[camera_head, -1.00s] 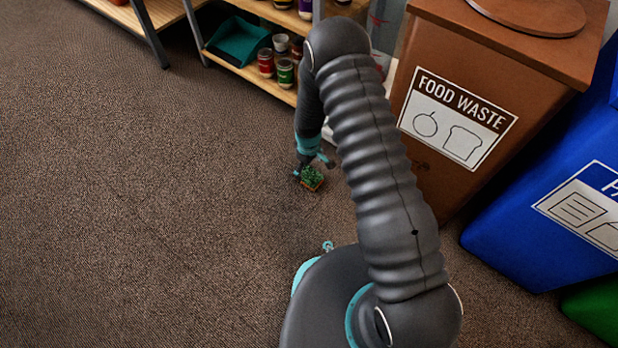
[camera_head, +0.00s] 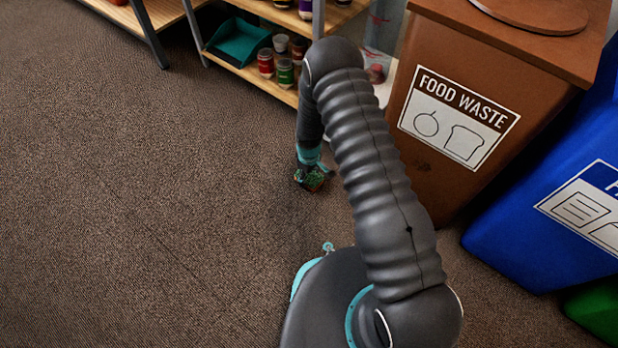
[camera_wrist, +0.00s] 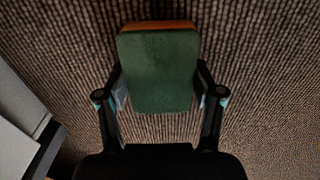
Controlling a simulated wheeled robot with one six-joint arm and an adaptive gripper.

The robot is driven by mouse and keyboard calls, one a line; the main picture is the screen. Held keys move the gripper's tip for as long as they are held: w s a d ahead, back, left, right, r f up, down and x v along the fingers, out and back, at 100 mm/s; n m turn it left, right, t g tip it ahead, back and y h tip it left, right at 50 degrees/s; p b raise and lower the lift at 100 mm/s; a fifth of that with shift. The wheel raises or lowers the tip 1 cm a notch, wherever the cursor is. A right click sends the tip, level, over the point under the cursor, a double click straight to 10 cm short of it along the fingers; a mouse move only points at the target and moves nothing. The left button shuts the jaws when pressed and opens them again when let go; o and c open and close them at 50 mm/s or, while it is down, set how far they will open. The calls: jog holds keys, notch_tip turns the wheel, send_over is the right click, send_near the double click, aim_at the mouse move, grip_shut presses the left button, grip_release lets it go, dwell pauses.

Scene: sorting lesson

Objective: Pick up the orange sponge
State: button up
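The sponge has a green upper face (camera_wrist: 160,70) with a strip of orange (camera_wrist: 158,26) along its far edge in the wrist view. It lies on the carpet between my gripper's two fingers (camera_wrist: 160,85), one on each side. The fingers look open and very close to the sponge's sides; contact is not clear. In the head view my gripper (camera_head: 311,177) points down over the sponge (camera_head: 314,181), which is small and partly hidden by the fingers.
A brown food waste bin (camera_head: 462,110) stands to the right, with a blue bin (camera_head: 560,215) beyond it. A wooden shelf (camera_head: 262,82) with jars and a teal dustpan (camera_head: 238,42) is behind. A grey object (camera_wrist: 20,115) shows at the wrist view's left. The carpet at left is clear.

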aim_at(312, 176)
dwell(0.4)
jog(key=shift+r, duration=0.55)
jog(key=r, duration=0.2)
jog(key=d+r+p, duration=0.1)
jog(key=r, duration=0.1)
jog(key=shift+s, duration=0.15)
jog(key=s+d+r+p, duration=0.1)
jog(key=s+d+r, duration=0.2)
jog(key=d+r, duration=0.3)
jog(key=d, duration=0.4)
